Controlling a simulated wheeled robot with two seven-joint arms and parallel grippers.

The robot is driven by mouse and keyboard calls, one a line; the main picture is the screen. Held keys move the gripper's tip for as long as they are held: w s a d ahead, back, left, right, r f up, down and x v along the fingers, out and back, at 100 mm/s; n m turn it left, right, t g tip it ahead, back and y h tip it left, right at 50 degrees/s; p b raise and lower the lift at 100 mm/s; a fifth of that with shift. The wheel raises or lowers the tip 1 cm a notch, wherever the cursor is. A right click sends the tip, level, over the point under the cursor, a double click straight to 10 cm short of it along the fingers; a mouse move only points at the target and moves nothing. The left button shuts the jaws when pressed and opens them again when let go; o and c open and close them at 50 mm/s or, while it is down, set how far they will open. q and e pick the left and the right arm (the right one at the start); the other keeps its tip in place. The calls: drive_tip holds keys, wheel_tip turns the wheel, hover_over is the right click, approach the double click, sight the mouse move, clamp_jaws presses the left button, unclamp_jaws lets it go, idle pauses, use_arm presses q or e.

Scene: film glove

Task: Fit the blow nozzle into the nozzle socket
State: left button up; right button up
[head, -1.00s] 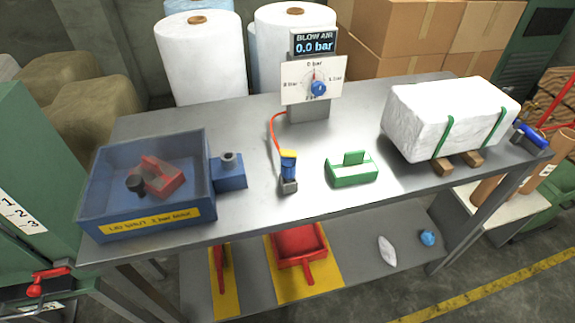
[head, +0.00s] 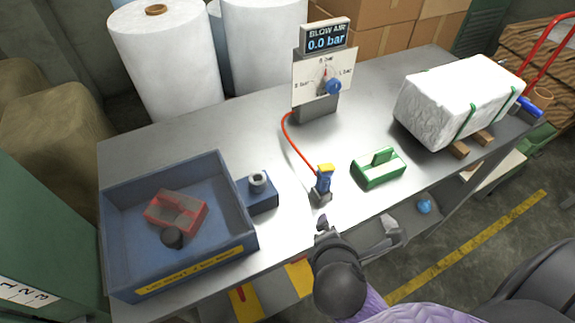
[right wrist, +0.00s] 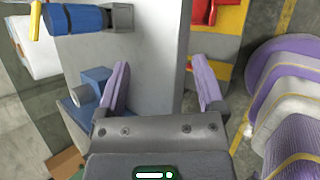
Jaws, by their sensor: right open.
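The blow nozzle (head: 325,180), blue with a yellow top, stands upright in a small grey holder with its red hose attached. In the right wrist view the nozzle (right wrist: 80,19) shows at upper left. The nozzle socket (head: 258,181) is a grey ring on a blue block beside the blue box; it also shows at left in the right wrist view (right wrist: 82,95). My right gripper (head: 352,232) is open and empty near the table's front edge, in front of the nozzle and apart from it. My left gripper is not in view.
The blue box (head: 237,245) contains a red part with a black knob. The gauge stand (head: 325,38) reads 0.0 bar. A green block with a handle (head: 378,168) sits right of the nozzle. A white wrapped bale (head: 455,98) lies at right. The table's back left is clear.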

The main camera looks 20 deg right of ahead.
sight(325, 176)
drive_tip(key=w+r+n+t+h, duration=0.2)
drive_tip(key=w+r+n+t, duration=0.15)
drive_tip(key=r+n, duration=0.55)
drive_tip(key=w+d+f+b, duration=0.1)
drive_tip(key=w, duration=0.1)
drive_tip(key=w+d+f+n+b, duration=0.1)
drive_tip(key=w+f, duration=0.1)
drive_tip(key=w, duration=0.1)
drive_tip(key=w+d+f+n+b, duration=0.1)
drive_tip(key=w+f, duration=0.1)
drive_tip(key=shift+w+d+f+t, duration=0.25)
drive_tip(key=shift+w+d, duration=0.1)
drive_tip(key=shift+d, duration=0.05)
drive_tip(key=shift+w, duration=0.1)
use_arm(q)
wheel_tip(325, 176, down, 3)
use_arm(e)
clamp_jaws()
